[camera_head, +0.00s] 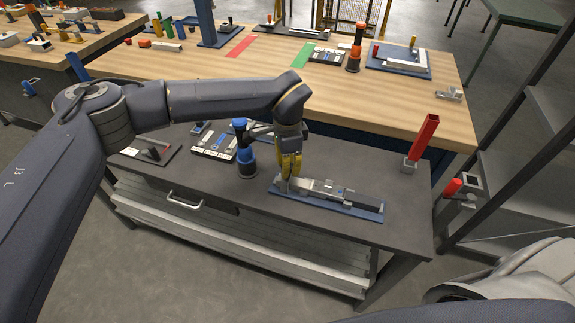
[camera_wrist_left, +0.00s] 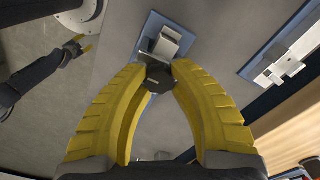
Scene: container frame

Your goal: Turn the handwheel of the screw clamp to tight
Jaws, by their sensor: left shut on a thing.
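The screw clamp (camera_head: 326,188) is a grey metal vice with dark parts, lying on a blue base plate (camera_head: 318,203) on the dark workbench. Its left end is at my left gripper (camera_head: 287,172), whose yellow fingers point down there. In the left wrist view the fingers (camera_wrist_left: 158,84) are closed around the dark handwheel (camera_wrist_left: 158,78), with the grey clamp body (camera_wrist_left: 168,44) just beyond. The fingers hide the handwheel in the head view. My right gripper (camera_wrist_left: 82,44) shows small at the upper left of the wrist view, its yellow fingers apart, away from the clamp.
A blue-and-black upright tool (camera_head: 244,150) stands just left of the clamp. A tray of small parts (camera_head: 214,143) lies further left. A red block on a stand (camera_head: 423,140) is at the bench's right. The bench front is clear. A wooden table (camera_head: 400,105) stands behind.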

